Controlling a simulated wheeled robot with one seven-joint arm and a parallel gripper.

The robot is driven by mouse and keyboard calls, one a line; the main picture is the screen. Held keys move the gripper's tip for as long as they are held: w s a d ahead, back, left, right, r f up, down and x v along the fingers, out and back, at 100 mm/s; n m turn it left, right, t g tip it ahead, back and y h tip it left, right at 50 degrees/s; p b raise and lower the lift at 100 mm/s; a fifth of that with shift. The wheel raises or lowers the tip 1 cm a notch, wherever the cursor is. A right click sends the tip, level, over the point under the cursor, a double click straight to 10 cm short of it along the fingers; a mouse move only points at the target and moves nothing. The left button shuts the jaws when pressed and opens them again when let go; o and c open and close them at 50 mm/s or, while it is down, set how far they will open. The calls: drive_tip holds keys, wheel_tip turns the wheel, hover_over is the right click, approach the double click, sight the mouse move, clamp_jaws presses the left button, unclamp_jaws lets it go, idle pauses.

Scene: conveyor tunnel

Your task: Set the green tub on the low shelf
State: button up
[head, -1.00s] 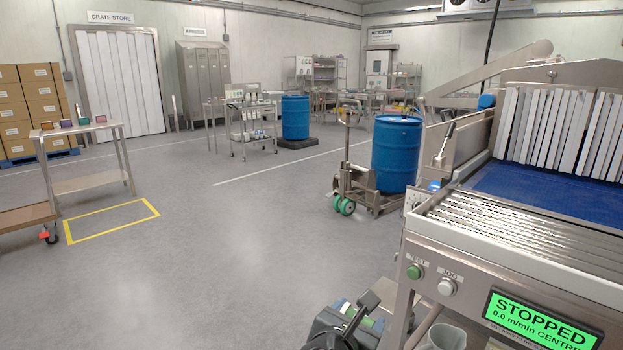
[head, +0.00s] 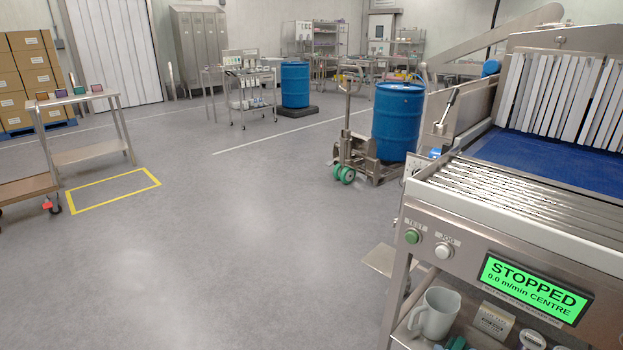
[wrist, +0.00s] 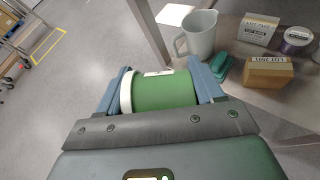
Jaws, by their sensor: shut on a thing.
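In the wrist view, my gripper (wrist: 161,76) is shut on the green tub (wrist: 166,93). The tub is held on its side across the two blue-grey fingers, with a white end at the left and a pale label on top. The low shelf (wrist: 230,38) shows beyond the tub to the right in the wrist view. In the head view, it lies under the conveyor's control panel (head: 468,314) at the lower right. The tub looks apart from the shelf. My gripper and the tub are not in the head view.
A metal leg (wrist: 148,25) borders the shelf at the left. Open floor (head: 240,260) lies left of the conveyor.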

drive_tip(key=shift+s+d, duration=0.1)
drive_tip(key=shift+d, duration=0.1)
drive_tip(key=shift+s+f, duration=0.25)
drive_tip(key=shift+f, duration=0.05)
drive_tip(key=s+a+f, duration=0.4)
drive_tip(key=a+f, duration=0.1)
drive_tip(key=a, duration=0.1)
drive_tip(key=shift+a, duration=0.35)
drive_tip(key=shift+s+f, duration=0.1)
